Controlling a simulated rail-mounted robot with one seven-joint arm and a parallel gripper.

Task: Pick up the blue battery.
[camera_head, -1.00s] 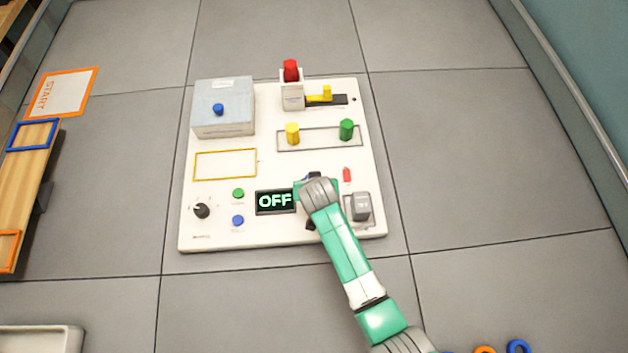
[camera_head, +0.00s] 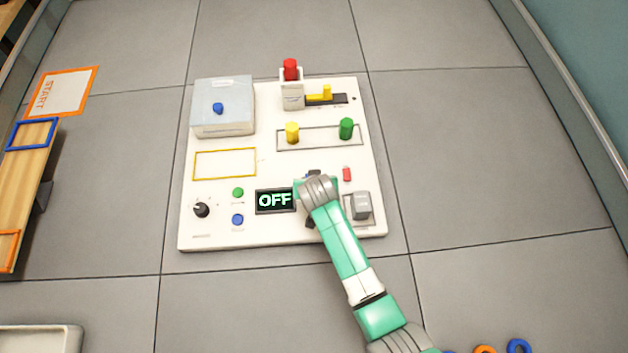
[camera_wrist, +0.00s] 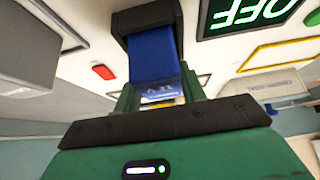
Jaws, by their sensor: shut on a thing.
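The blue battery (camera_wrist: 152,56) shows in the wrist view, upright in the picture, with its far end at a black part (camera_wrist: 148,18) against the white board. I cannot tell whether that end is seated in the black part or only touching it. My gripper (camera_wrist: 160,92) is shut on the battery, with a green finger on each side of it. In the head view my wrist covers the battery, and black bits show above and below my gripper (camera_head: 316,192) on the board.
The white board (camera_head: 225,238) lies on grey floor tiles. Around my gripper are an OFF display (camera_head: 275,201), a grey switch (camera_head: 361,205), and a small red part (camera_head: 347,174). Yellow (camera_head: 292,132) and green (camera_head: 346,128) cylinders and a grey box (camera_head: 223,105) stand farther back.

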